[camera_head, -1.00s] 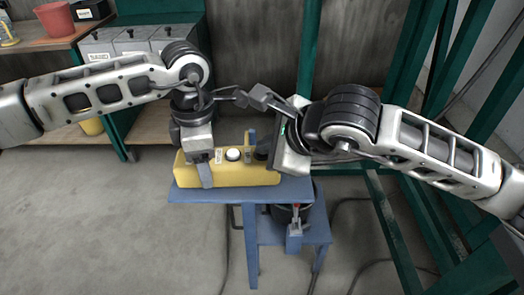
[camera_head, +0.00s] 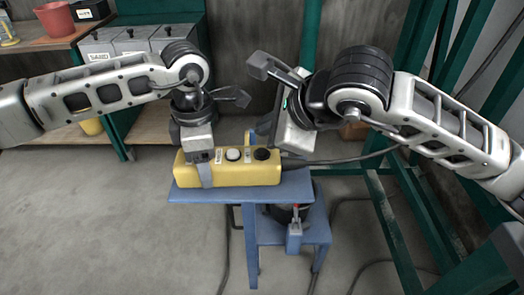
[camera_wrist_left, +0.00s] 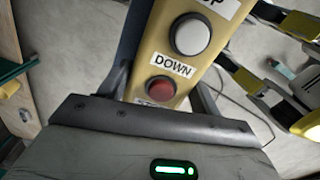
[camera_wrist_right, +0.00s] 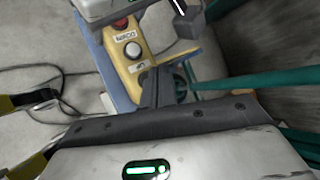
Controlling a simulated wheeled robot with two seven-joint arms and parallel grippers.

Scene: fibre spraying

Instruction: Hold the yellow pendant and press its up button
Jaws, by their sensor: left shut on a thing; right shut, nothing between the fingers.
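The yellow pendant (camera_head: 240,175) lies along the top of a blue stand. My left gripper (camera_head: 204,174) is shut on its left end, with fingers on either side of it. A white button (camera_head: 233,155) and a black button (camera_head: 262,154) show on its upper face. In the left wrist view, the white button (camera_wrist_left: 190,35) stands by a DOWN label (camera_wrist_left: 172,66), beside a red button (camera_wrist_left: 162,88); another label is cut off at the top. My right gripper (camera_head: 270,127) is shut and empty, above and behind the pendant's right end. In the right wrist view its fingers hide the pendant's far end.
The blue stand (camera_head: 300,190) has a lower shelf with a dark round object. A dark cable (camera_head: 345,159) runs right from the pendant. Green frame posts (camera_head: 400,215) stand at right. A workbench (camera_head: 150,130) with grey bins is back left. Floor at front left is clear.

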